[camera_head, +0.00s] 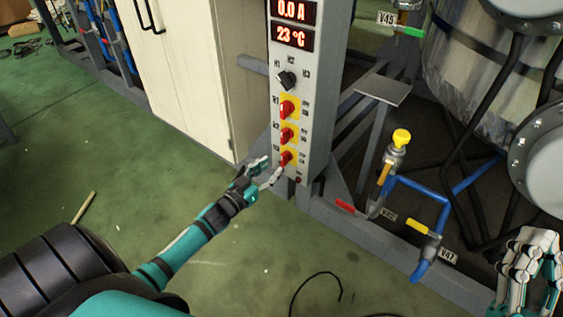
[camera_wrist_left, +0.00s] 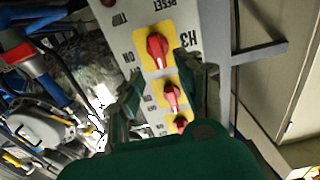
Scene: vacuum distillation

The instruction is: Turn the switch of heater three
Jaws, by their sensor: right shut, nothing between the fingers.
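The heater three switch (camera_head: 286,158) is a red knob on a yellow plate, lowest of three on the grey control panel (camera_head: 315,140). In the left wrist view the picture is upside down; the knob (camera_wrist_left: 157,47), beside the label H3, lies just beyond the fingertips. My left gripper (camera_head: 268,170) is open at the lower left of this switch. Its two green fingers (camera_wrist_left: 162,72) stand apart with nothing visibly held between them. Contact with the knob cannot be told. My right gripper (camera_head: 528,268) is shut and empty at the lower right, away from the panel.
Two similar red switches (camera_head: 286,134) (camera_head: 287,108) and a black selector (camera_head: 286,80) sit above. The displays (camera_head: 294,24) read 0.0 A and 23 °C. A pale cabinet (camera_head: 190,70) stands left of the panel. Blue pipes (camera_head: 430,195) with valves stand right. Green floor is open below.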

